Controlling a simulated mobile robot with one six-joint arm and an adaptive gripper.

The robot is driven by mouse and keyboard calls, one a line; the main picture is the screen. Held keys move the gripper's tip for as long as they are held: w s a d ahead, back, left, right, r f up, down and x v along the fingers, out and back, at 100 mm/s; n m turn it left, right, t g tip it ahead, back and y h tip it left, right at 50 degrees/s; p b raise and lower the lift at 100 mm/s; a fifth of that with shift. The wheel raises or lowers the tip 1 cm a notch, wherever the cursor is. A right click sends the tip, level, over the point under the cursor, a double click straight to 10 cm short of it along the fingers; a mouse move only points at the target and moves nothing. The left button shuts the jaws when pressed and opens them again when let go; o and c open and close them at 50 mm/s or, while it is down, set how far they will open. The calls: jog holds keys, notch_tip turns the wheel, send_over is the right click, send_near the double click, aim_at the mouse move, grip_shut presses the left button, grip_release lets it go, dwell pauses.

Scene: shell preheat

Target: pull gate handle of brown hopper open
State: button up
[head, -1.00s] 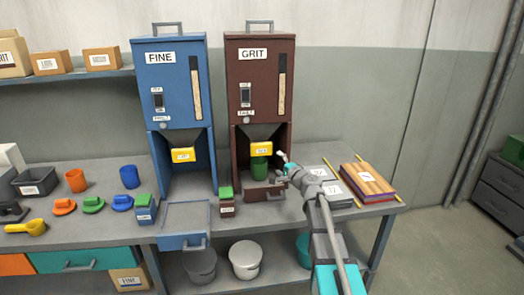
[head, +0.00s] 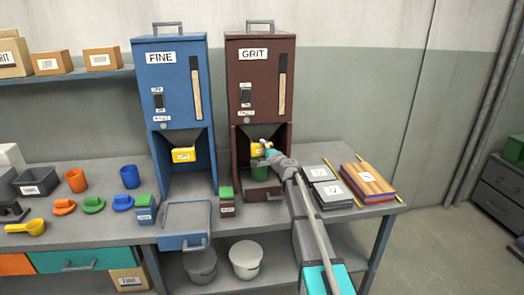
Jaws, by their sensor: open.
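The brown hopper (head: 260,80), labelled GRIT, stands on the bench. Its yellow gate handle (head: 256,149) is under the funnel, partly hidden by my gripper. My gripper (head: 266,146) is at the right part of the yellow handle, with its jaws open; whether it touches the handle cannot be told. A green cup (head: 259,172) stands under the gate inside the hopper's lower bay, partly covered by my arm.
A blue hopper (head: 172,80), labelled FINE, with its own yellow gate stands close on the left. Grey boxes (head: 332,195) and a wooden-topped stack (head: 367,181) lie to the right. A small brown box with a green top (head: 227,208) stands in front.

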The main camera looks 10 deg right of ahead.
aim_at(258, 151)
jog(key=shift+w+a, duration=0.1)
jog(key=shift+w, duration=0.15)
jog(key=c, duration=1.2)
jog(key=shift+o, duration=0.2)
jog(key=shift+s, duration=2.5)
jog(key=o, duration=1.2)
jog(key=shift+s, duration=0.1)
jog(key=shift+c, duration=0.2)
